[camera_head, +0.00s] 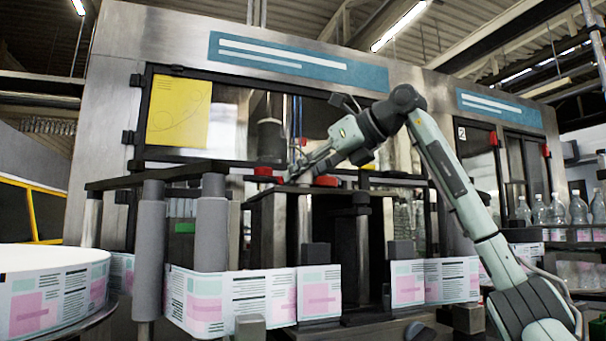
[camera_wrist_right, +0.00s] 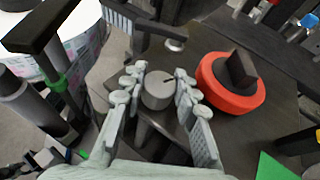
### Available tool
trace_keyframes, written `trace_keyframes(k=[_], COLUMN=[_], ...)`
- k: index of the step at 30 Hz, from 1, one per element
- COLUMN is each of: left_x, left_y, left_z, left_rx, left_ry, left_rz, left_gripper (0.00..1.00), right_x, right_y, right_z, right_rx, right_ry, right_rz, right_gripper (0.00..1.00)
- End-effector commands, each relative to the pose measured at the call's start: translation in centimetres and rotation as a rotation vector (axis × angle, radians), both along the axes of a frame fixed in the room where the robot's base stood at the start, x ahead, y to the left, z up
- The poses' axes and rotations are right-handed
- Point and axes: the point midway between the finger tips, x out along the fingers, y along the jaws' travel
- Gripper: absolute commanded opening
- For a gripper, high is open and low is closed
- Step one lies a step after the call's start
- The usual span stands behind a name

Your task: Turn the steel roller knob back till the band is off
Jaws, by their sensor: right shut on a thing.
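The steel roller knob (camera_wrist_right: 157,92) is a short grey cylinder with a dark line on its top, in the middle of the right wrist view. My right gripper (camera_wrist_right: 158,88) is shut on it, with a finger on each side. In the head view my right gripper (camera_head: 296,170) reaches down to the dark top of the machine, and the knob is hidden there. The printed label band (camera_head: 240,298) runs along the front of the machine past grey rollers (camera_head: 211,230). Whether it bears on the knob's roller cannot be told. My left gripper is not in view.
A red round knob with a dark grip (camera_wrist_right: 231,88) stands close to the right of the fingers in the wrist view. A large label reel (camera_head: 50,295) is at the left. Bottles (camera_head: 558,212) stand at the right. A dark bar (camera_wrist_right: 45,25) crosses the wrist view's upper left.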

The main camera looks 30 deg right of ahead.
Motion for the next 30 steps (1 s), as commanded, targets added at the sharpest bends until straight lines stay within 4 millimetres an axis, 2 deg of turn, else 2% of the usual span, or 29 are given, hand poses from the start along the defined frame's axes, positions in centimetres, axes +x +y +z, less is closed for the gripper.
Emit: trace_keyframes(k=[5,6,11,22,26,30], left_x=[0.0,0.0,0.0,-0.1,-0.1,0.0], left_y=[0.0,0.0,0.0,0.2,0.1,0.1], left_z=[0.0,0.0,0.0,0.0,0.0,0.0], left_rx=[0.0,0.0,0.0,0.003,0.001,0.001], left_ry=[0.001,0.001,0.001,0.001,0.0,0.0], left_rz=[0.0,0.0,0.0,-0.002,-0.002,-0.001], left_gripper=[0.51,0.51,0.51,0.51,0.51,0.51], right_x=[0.0,0.0,0.0,-0.4,-1.9,-4.6], right_y=[0.0,0.0,0.0,-0.1,-0.6,-1.4], right_z=[0.1,0.1,0.1,0.2,1.0,2.1], right_rx=[0.0,0.0,0.001,0.0,0.0,0.0], right_ry=[-0.001,-0.001,-0.001,-0.001,-0.004,-0.004], right_rz=[-0.001,-0.001,-0.001,-0.002,-0.002,-0.003], right_gripper=[0.0,0.3,0.5,0.51,0.51,0.51])
